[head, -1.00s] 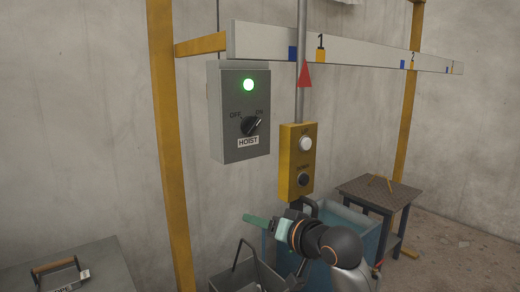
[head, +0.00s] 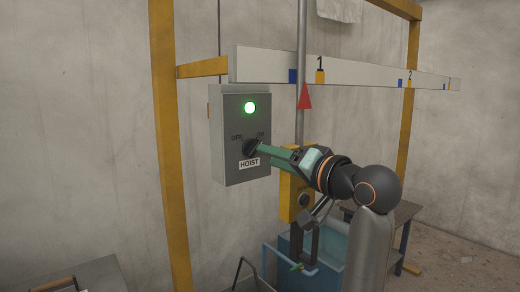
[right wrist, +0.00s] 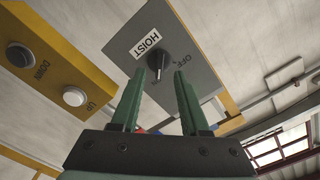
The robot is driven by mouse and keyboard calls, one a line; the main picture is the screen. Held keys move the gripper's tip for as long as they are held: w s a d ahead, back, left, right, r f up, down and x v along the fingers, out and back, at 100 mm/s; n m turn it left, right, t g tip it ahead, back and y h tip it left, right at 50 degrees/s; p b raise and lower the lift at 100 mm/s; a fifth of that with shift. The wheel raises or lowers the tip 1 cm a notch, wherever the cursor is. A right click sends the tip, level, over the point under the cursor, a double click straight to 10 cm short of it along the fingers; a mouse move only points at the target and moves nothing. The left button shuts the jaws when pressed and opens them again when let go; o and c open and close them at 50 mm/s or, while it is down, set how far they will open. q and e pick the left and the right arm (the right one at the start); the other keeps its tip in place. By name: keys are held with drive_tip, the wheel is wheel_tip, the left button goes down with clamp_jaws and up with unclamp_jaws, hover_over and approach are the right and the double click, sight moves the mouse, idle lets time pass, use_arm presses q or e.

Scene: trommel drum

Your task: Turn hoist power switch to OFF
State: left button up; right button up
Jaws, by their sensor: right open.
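The grey hoist box (head: 231,165) hangs on the left of the frame, with a lit green lamp (head: 250,107) above its black rotary switch (head: 249,146). OFF is marked to the switch's upper left and ON to its upper right. My right gripper (head: 257,149) reaches in from the right, with its green fingertips at the switch. In the right wrist view the switch (right wrist: 158,62) lies between and just beyond the open fingertips (right wrist: 160,76); contact cannot be told. The ON label is hidden there. My left gripper is not in view.
The yellow UP/DOWN box (head: 288,207) hangs right of the hoist box, partly covered by my right arm. A white numbered beam (head: 350,72) runs above. A yellow post (head: 168,150) stands at left. A blue bin (head: 290,262) and a table (head: 405,212) are below.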

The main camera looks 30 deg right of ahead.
sight(255, 152)
drive_tip(key=w, duration=0.4)
drive_tip(key=shift+w+a+p, duration=0.2)
drive_tip(key=shift+w+p, duration=0.2)
clamp_jaws()
